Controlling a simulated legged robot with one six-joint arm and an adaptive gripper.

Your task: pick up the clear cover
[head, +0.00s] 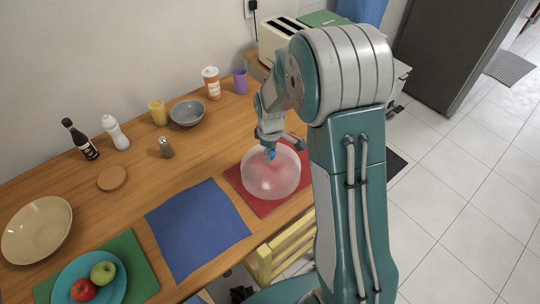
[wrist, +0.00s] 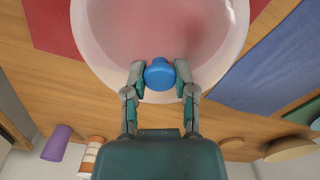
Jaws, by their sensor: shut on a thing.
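The clear cover (head: 262,182) is a see-through dome with a blue knob (head: 271,153) on top. In the head view it is over the red mat (head: 235,178); I cannot tell whether its rim touches the mat. My gripper (head: 270,148) comes down on it from above. In the wrist view the cover (wrist: 105,45) fills the top middle, and my gripper (wrist: 160,76) has its two fingers on either side of the blue knob (wrist: 159,73), shut on it. What is under the cover shows only as a pinkish blur.
A blue mat (head: 197,228) lies left of the red one. A green mat (head: 140,270) bears a teal plate with apples. A grey bowl (head: 187,112), yellow cup (head: 158,112), shaker (head: 166,148), bottles and purple cup (head: 240,81) stand farther back. A yellow chair (head: 264,262) is at the front edge.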

